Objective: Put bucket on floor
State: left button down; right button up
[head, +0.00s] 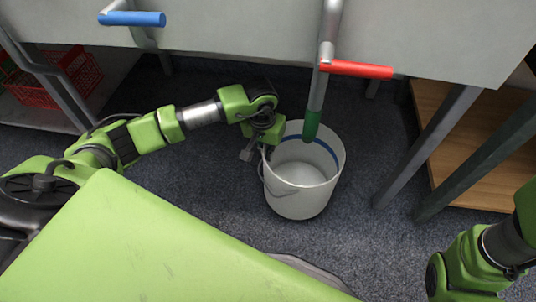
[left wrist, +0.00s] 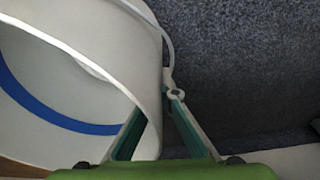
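The white bucket (head: 325,192), upright with a blue stripe inside, is below the grey pipe with the green end (head: 311,124). I cannot tell if its base touches the dark floor (head: 205,195). My left gripper (head: 254,149) is at the bucket's left rim. In the left wrist view, the fingers (left wrist: 157,112) straddle the bucket wall (left wrist: 149,72), one inside and one outside, and look closed on it. The handle's joint is beside the outer finger. The bucket looks empty. My right gripper is out of view; only part of that arm shows at the lower right.
A grey machine (head: 440,35) with a red lever (head: 357,69) and a blue lever (head: 132,18) stands above. Its legs (head: 428,145) are right of the bucket. A wooden board (head: 465,165) lies at the right, a red crate (head: 62,80) at the left. Floor left of the bucket is clear.

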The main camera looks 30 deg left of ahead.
pick_arm(q)
notch_tip(320, 180, down, 3)
jog(key=shift+r+b, duration=0.15)
jog(key=shift+b, duration=0.6)
jog(key=shift+f, duration=0.2)
jog(key=c, duration=2.3)
grip_release()
